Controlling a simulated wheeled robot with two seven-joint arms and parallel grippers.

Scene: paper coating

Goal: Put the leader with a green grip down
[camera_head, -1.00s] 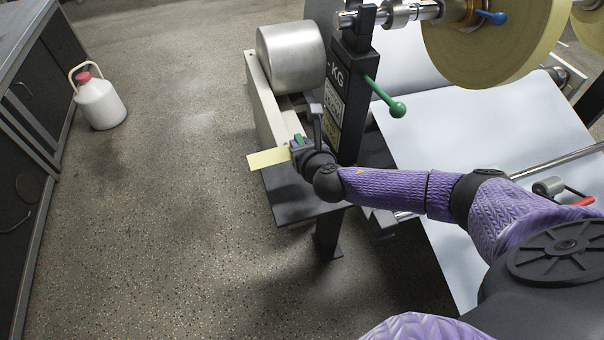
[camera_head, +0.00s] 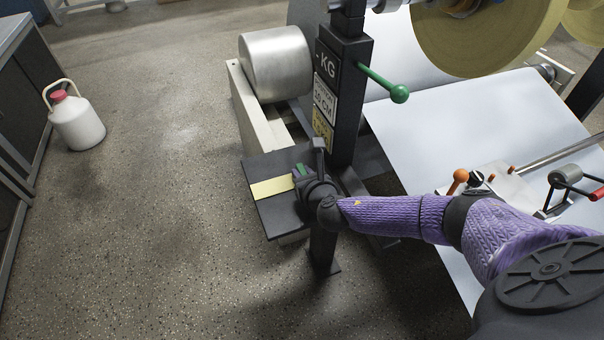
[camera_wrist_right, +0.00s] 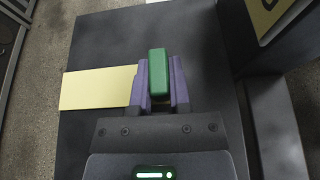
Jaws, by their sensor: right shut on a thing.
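The leader is a pale yellow strip (camera_head: 271,187) with a green grip (camera_head: 301,170). My right gripper (camera_head: 303,178) is shut on the green grip. The strip sticks out to the left, over the dark grey plate (camera_head: 262,215) of a small stand. In the right wrist view the green grip (camera_wrist_right: 159,72) stands between the purple fingers of the right gripper (camera_wrist_right: 160,85). The yellow strip (camera_wrist_right: 97,88) lies flat over the dark plate (camera_wrist_right: 100,45). I cannot tell whether it touches the plate. My left gripper is not in view.
A black post (camera_head: 343,85) with a green-knobbed lever (camera_head: 398,93) rises just behind the stand. A metal roller (camera_head: 276,64) is at the back left, and a white sheet (camera_head: 480,130) and yellow roll (camera_head: 480,35) at the right. A white jug (camera_head: 77,124) stands on the floor.

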